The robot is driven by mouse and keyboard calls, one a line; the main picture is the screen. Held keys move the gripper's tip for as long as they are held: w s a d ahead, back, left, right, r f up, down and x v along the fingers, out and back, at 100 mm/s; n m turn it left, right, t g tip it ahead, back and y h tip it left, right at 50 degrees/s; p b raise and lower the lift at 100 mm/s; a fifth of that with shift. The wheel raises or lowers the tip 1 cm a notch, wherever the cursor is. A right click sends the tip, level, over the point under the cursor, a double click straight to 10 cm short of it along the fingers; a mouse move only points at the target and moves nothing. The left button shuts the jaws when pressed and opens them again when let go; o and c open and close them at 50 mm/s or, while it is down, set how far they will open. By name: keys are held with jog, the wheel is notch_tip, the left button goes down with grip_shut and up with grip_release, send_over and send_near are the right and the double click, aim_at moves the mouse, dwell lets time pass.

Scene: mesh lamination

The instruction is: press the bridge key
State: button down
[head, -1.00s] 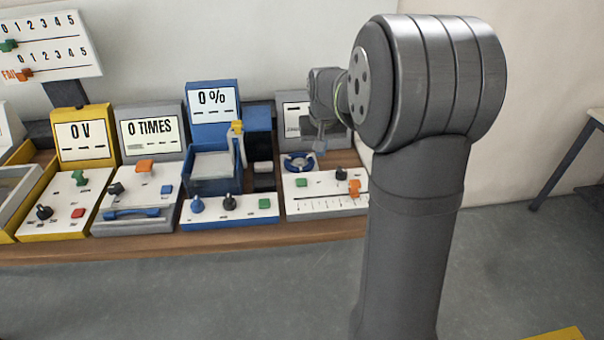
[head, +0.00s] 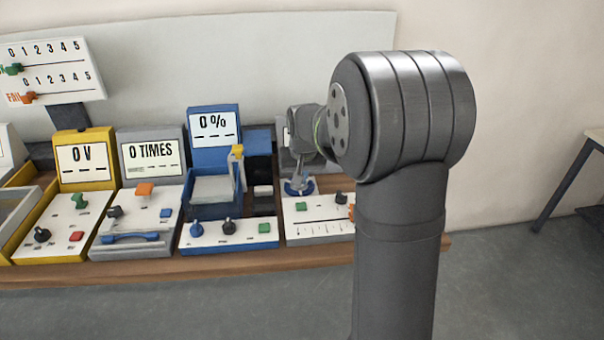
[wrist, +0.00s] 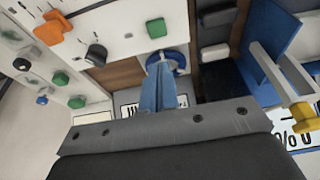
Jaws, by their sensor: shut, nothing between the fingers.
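My gripper (head: 298,183) is shut and empty, pointing down at the blue round dish (head: 304,191) on the right-hand unit. In the wrist view its blue fingers (wrist: 160,72) are together, tips over the near edge of the blue dish (wrist: 176,58); I cannot tell whether they touch it. That unit's panel has a green key (head: 301,206), also in the wrist view (wrist: 155,28), a black knob (head: 340,198) and an orange slider, which shows in the wrist view (wrist: 62,22). No key is legibly labelled as bridge, so I cannot tell which one it is.
Left of my gripper stand the blue unit (head: 236,234) reading 0 %, with a yellow-tipped lever (head: 237,151), the grey unit (head: 146,248) reading 0 TIMES and the yellow unit (head: 86,184) reading 0 V. Pale and dark blocks (wrist: 215,52) lie beside the dish.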

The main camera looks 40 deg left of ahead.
aim_at(301, 206)
jog(key=x, duration=0.8)
jog(key=shift+s+d+f, duration=0.2)
jog(key=shift+f, duration=0.55)
jog(key=shift+s+d+f, duration=0.1)
jog(key=shift+f, duration=1)
notch_tip(301, 206, up, 6)
jog(key=shift+f, duration=0.15)
jog(key=v, duration=0.9)
